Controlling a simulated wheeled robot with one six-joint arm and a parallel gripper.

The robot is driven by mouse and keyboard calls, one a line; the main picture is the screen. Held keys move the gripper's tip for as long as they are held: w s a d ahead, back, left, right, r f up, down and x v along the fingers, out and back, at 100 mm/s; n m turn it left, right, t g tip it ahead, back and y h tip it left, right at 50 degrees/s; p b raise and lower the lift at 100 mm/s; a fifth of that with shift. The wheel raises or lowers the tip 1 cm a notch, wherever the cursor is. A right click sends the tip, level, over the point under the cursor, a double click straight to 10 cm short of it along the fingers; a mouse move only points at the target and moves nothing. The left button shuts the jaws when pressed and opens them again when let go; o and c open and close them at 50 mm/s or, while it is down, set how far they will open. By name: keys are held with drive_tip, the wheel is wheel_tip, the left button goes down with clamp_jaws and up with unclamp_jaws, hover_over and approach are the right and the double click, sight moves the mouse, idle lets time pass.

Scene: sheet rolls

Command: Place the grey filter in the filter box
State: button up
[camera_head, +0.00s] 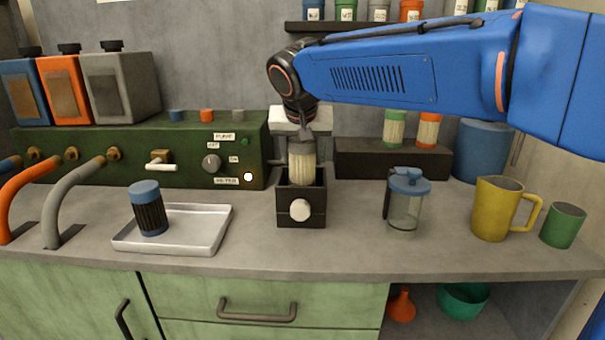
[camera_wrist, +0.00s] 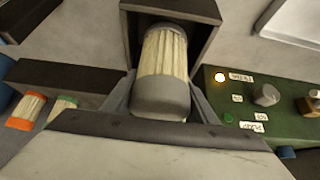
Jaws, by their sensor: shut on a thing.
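The grey filter (camera_head: 302,164) has a pale pleated body and a grey cap, which faces the camera in the wrist view (camera_wrist: 162,97). My gripper (camera_head: 301,137) is shut on its capped upper end, with a finger on each side. The filter is upright at the mouth of a dark open-topped box (camera_head: 288,211) with a round white knob on its front. This box also shows in the wrist view (camera_wrist: 203,30). The filter's lower end overlaps the opening, and its depth inside is hard to tell.
A dark rack (camera_head: 365,165) behind holds a green-capped filter (camera_head: 394,128) and an orange-capped filter (camera_head: 428,130). A metal tray (camera_head: 205,229) with a blue-capped dark filter (camera_head: 150,210) lies left. A lidded clear jar (camera_head: 406,205) and yellow jug (camera_head: 491,208) stand right.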

sight(302, 146)
drive_tip(key=shift+f, duration=2.1)
drive_tip(key=shift+f, duration=0.1)
drive_tip(key=o, duration=1)
drive_tip(key=shift+f, duration=0.1)
drive_tip(key=shift+r, duration=0.3)
drive_tip(key=v, duration=1.1)
drive_tip(key=shift+s+r, duration=0.25)
drive_tip(key=shift+r, duration=0.1)
